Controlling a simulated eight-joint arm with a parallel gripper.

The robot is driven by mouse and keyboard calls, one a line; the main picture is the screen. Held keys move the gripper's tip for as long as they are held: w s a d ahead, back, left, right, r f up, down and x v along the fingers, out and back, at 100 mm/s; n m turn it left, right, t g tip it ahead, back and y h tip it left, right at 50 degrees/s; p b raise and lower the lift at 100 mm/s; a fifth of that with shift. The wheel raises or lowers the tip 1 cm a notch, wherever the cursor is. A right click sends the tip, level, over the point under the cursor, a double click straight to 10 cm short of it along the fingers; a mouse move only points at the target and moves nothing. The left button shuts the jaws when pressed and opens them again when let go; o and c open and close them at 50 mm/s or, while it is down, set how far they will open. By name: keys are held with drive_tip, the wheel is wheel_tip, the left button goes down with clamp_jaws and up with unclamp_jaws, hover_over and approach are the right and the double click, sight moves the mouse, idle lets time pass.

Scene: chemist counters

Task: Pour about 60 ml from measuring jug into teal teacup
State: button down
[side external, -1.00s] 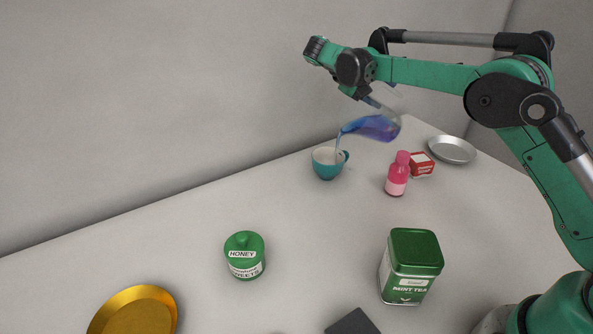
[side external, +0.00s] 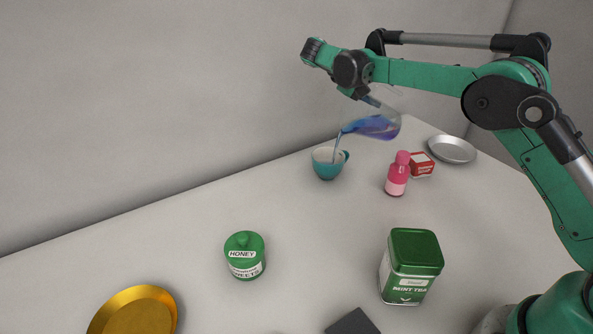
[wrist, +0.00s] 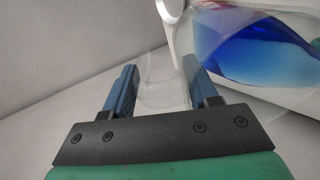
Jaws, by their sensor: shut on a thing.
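The clear measuring jug (side external: 374,125) is tilted far over, with its mouth to the left, and holds blue-violet liquid. A thin blue stream runs from its lip down into the teal teacup (side external: 326,168), which stands upright on the counter. My gripper (side external: 364,97) is above the jug and shut on it. In the wrist view my gripper's two fingers (wrist: 155,90) stand either side of a clear part of the jug, and the blue liquid (wrist: 240,45) shows at upper right. The liquid level inside the teacup cannot be made out.
A pink bottle (side external: 397,175) and a small red box (side external: 421,165) stand right of the teacup. A silver dish (side external: 451,149) lies farther right.

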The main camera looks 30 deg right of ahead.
drive_tip(key=shift+a+r+h, duration=0.2)
drive_tip(key=shift+a+h, duration=0.1)
drive_tip(key=shift+h, duration=0.1)
idle(0.8)
drive_tip(key=shift+s+d+f+y, duration=0.15)
drive_tip(key=shift+d+f+y, duration=0.35)
drive_tip(key=shift+d+y, duration=0.35)
drive_tip(key=shift+s+d+f+t+y, duration=0.15)
drive_tip(key=shift+d+f+y, duration=0.2)
drive_tip(key=shift+f+y, duration=0.3)
drive_tip(key=shift+d+f+t+y, duration=0.2)
drive_tip(key=shift+d+f+y, duration=0.25)
drive_tip(key=shift+y, duration=0.25)
drive_tip(key=shift+s+d+f+t+y, duration=0.15)
drive_tip(key=shift+d+f+y, duration=0.15)
drive_tip(key=shift+f+y, duration=0.35)
drive_tip(key=shift+w, duration=0.1)
drive_tip(key=shift+d+f+y, duration=0.3)
drive_tip(key=shift+d+y, duration=0.15)
drive_tip(key=shift+d, duration=0.05)
drive_tip(key=s+d+f+t+y, duration=0.1)
drive_tip(key=d+y, duration=0.5)
drive_tip(key=shift+s+f, duration=0.15)
drive_tip(key=shift+f, duration=0.05)
